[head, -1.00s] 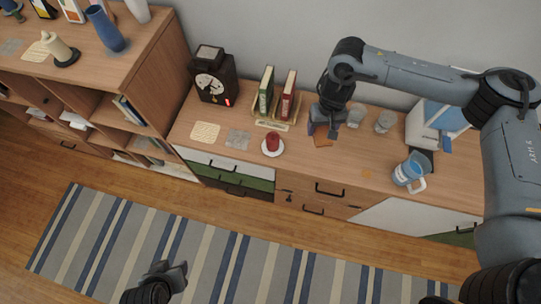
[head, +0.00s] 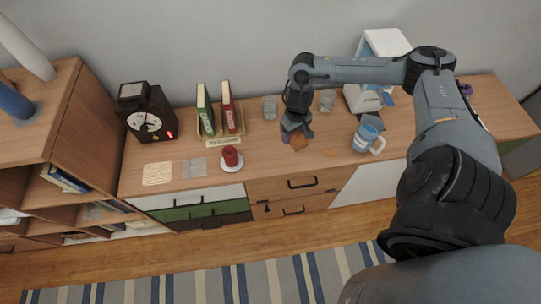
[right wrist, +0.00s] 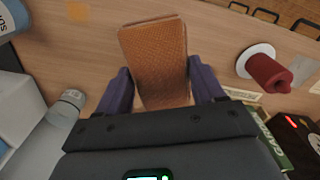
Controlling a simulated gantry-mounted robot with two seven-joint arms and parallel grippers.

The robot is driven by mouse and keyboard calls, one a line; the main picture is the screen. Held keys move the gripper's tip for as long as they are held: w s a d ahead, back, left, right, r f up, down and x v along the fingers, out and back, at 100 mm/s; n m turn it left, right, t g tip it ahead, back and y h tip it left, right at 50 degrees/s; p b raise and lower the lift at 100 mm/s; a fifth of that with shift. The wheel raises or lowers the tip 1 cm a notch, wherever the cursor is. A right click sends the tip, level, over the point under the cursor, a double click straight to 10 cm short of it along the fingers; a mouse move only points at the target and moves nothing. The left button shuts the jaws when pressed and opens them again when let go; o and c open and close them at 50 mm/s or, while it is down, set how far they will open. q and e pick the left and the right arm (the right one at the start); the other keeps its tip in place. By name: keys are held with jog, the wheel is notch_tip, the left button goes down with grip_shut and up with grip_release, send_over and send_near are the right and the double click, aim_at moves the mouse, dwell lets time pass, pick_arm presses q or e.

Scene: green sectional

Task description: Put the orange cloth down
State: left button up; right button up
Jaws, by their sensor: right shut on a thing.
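The orange cloth (right wrist: 155,50) is a flat, textured folded piece between the purple fingers of my right gripper (right wrist: 158,85) in the right wrist view. In the head view my right gripper (head: 297,133) points down over the wooden cabinet top (head: 270,165), and the cloth (head: 299,142) shows as a small orange patch at its fingertips. The gripper is shut on the cloth. I cannot tell whether the cloth touches the cabinet top. My left gripper is out of view.
Clear glasses (head: 270,108) stand close behind the gripper. The cabinet top between candle and mug is mostly clear.

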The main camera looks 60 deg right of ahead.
aim_at(304, 140)
jog(key=s+f, duration=0.1)
jog(key=s+d+f, duration=0.1)
jog(key=s, duration=0.1)
jog(key=shift+s+f, duration=0.25)
jog(key=shift+s+f+b, duration=0.1)
jog(key=shift+f+b, duration=0.1)
jog(key=shift+b, duration=0.1)
jog(key=shift+f, duration=0.25)
jog(key=w+a+f, duration=0.1)
jog(key=w+f, duration=0.1)
jog(key=w, duration=0.1)
jog(key=w+a+f, duration=0.1)
jog(key=w+f, duration=0.1)
jog(key=w, duration=0.2)
jog(key=w+a+f+b, duration=0.1)
jog(key=w+f, duration=0.1)
jog(key=w, duration=0.1)
jog(key=shift+w+a+f, duration=0.15)
jog(key=shift+w+f, duration=0.2)
jog(key=shift+w, duration=0.05)
jog(key=shift+f, duration=2)
jog(key=shift+f, duration=0.15)
jog(key=o, duration=1)
